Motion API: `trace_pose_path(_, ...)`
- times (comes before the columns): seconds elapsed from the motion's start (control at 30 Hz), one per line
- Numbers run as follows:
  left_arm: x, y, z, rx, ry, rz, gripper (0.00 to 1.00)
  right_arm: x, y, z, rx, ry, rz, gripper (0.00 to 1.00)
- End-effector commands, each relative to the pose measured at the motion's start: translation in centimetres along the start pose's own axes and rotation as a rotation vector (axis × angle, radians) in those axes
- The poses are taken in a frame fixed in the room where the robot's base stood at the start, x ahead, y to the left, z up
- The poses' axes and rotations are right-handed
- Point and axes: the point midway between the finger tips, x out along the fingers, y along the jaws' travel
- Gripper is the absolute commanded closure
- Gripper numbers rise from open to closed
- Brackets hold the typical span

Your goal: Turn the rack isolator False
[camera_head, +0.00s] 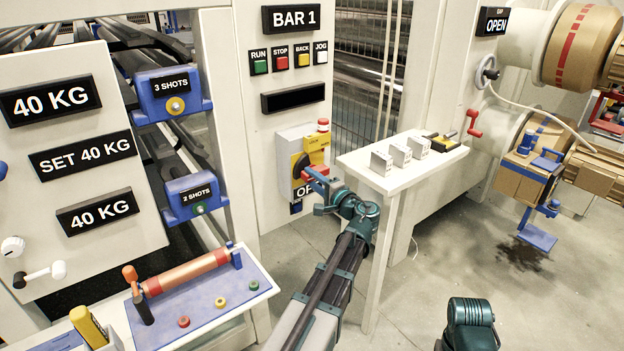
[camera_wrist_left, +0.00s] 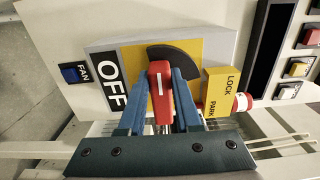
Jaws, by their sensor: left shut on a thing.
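The rack isolator (camera_head: 299,150) is a grey and yellow switch box on the cream panel below BAR 1. It has a black disc, a red handle and a black OFF label, which shows large in the left wrist view (camera_wrist_left: 112,85). My left gripper (camera_head: 318,185) is at the isolator. In the left wrist view its two blue fingers (camera_wrist_left: 160,105) are shut on the red handle (camera_wrist_left: 160,82), one on each side. My right gripper is not in view.
A yellow LOCK PARK block (camera_wrist_left: 219,88) and a red knob (camera_wrist_left: 242,102) sit close beside the handle. A small white table (camera_head: 385,183) with several white blocks stands right of my left arm. A blue tray (camera_head: 210,305) with a red roller is at the lower left.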

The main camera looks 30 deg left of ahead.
Motion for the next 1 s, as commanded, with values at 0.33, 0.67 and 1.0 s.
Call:
trace_pose_path(0.33, -0.1, 0.1, 0.1, 0.000, -0.001, 0.002, 0.38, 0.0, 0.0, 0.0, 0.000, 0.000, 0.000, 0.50)
trace_pose_path(0.67, -0.8, 0.0, 0.0, 0.001, 0.002, 0.001, 0.38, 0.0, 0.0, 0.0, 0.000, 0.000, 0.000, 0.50)
trace_pose_path(1.0, -7.7, 0.0, 0.1, 0.001, 0.004, 0.001, 0.38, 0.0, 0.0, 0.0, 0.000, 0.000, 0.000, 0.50)
